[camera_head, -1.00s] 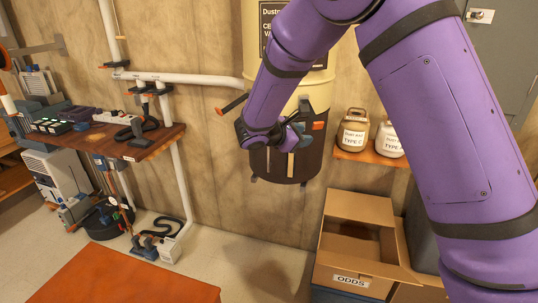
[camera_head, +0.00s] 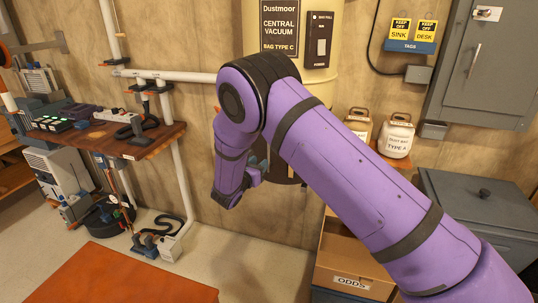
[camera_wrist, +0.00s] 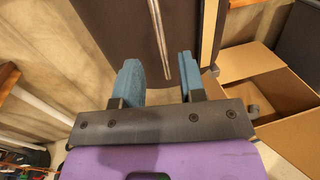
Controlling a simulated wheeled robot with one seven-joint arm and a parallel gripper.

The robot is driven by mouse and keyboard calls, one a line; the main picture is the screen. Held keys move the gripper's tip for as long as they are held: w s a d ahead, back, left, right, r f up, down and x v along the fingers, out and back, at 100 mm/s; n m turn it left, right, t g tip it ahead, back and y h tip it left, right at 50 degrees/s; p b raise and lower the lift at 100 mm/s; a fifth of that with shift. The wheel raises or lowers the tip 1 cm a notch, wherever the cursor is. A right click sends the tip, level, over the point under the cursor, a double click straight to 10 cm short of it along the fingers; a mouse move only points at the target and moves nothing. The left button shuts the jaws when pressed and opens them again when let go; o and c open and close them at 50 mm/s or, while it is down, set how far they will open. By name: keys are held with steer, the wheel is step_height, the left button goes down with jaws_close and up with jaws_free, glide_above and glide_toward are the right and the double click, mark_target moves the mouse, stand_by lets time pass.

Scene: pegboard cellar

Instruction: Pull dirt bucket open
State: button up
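The dirt bucket (camera_wrist: 115,30) is the dark brown lower section of the vacuum. It fills the top of the wrist view, with a pale metal vertical bar handle (camera_wrist: 159,38) on its front. In the head view my arm hides most of the bucket. My gripper (camera_wrist: 158,82) has its two blue fingers apart and nothing between them. The handle's lower end lines up with the gap between the fingers, and the bucket is ahead of them. I cannot tell the exact distance. The cream vacuum body (camera_head: 230,15) rises above, with a Dustmoor label.
An open cardboard box (camera_head: 335,245) marked ODDS stands at the lower right, also in the wrist view (camera_wrist: 255,70). White jugs (camera_head: 396,136) sit on a small shelf. A grey bin (camera_head: 480,215) stands at right. A workbench (camera_head: 130,140) is left; an orange surface (camera_head: 130,275) is in front.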

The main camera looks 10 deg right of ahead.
mark_target(269, 154)
steer(key=x, duration=0.7)
steer(key=shift+w+d, duration=0.2)
jaws_close()
